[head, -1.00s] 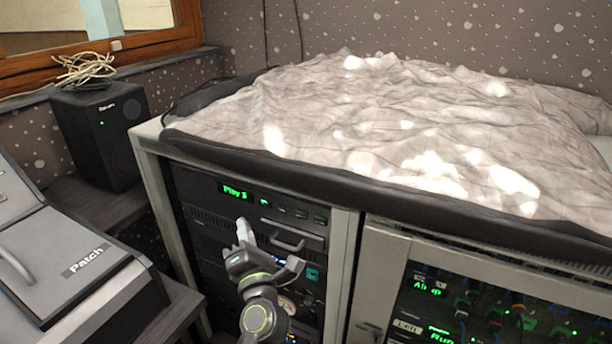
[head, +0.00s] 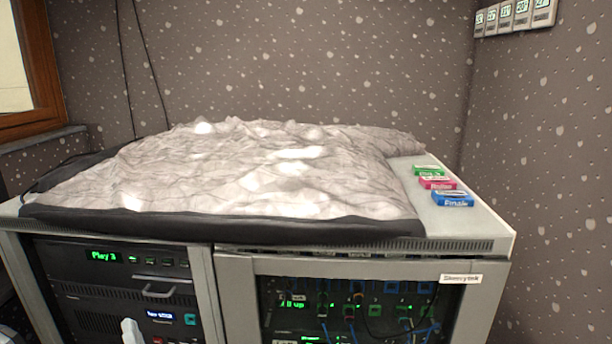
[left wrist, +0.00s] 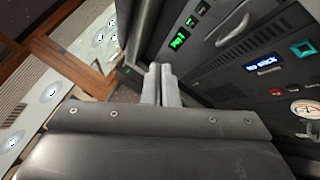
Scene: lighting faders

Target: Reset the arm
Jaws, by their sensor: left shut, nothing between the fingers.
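My left gripper (left wrist: 161,84) is shut and empty in the left wrist view, its two pale fingers together in front of the dark rack unit (left wrist: 222,62). In the head view only its pale fingertips (head: 131,330) show at the bottom edge, in front of the left rack, with the rest of the arm out of the picture. The rack unit's display (head: 104,256) reads "Play 3" in green. My right gripper is not in view.
A cabinet (head: 505,238) with a crumpled grey cover (head: 240,165) on top fills the middle. Green, red and blue labelled boxes, including the blue one (head: 453,199), lie at its right end. A glass-fronted rack with cables (head: 350,310) is right of the left rack.

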